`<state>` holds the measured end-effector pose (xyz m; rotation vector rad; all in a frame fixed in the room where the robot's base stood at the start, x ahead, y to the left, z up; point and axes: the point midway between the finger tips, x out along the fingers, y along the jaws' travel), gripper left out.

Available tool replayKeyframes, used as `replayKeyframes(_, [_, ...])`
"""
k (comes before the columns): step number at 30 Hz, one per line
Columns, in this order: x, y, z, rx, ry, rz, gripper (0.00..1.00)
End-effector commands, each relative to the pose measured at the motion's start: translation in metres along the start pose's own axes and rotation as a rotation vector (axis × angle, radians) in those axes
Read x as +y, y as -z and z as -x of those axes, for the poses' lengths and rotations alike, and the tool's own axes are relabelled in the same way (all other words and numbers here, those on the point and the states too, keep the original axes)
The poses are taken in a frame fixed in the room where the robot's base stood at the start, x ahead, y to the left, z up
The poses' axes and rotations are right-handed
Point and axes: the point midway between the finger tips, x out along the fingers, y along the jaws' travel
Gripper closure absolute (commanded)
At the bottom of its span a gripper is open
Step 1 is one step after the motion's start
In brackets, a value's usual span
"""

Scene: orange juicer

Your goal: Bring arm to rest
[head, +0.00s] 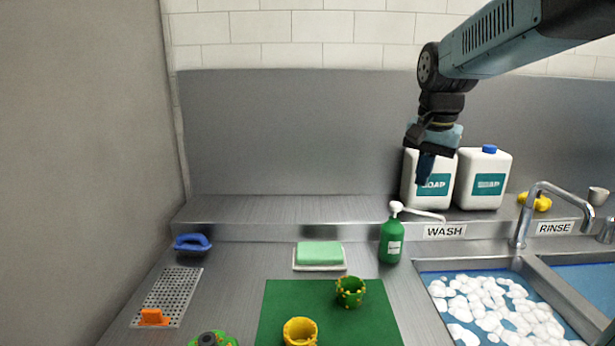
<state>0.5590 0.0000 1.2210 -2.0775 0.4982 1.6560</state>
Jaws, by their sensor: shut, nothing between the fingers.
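My gripper (425,170) hangs from my arm at the upper right in the head view, pointing down. It is shut with nothing in it. It is in front of the left white soap jug (412,192) in the picture and covers part of its label. It is above the counter, apart from the things standing on it.
A green pump bottle (391,242) stands below my gripper, left of the foamy wash sink (490,305). A tap (530,205) rises at the right.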

Motion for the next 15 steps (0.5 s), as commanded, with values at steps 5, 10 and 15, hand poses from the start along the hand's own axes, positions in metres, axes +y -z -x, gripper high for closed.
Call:
replayKeyframes(5, [0.023, -0.037, 0.009, 0.057, 0.032, 0.13, 1.0])
replayKeyframes(10, [0.044, -0.07, 0.01, 0.111, 0.055, 0.254, 1.0])
replayKeyframes(15, [0.065, -0.102, 0.007, 0.169, 0.072, 0.378, 1.0])
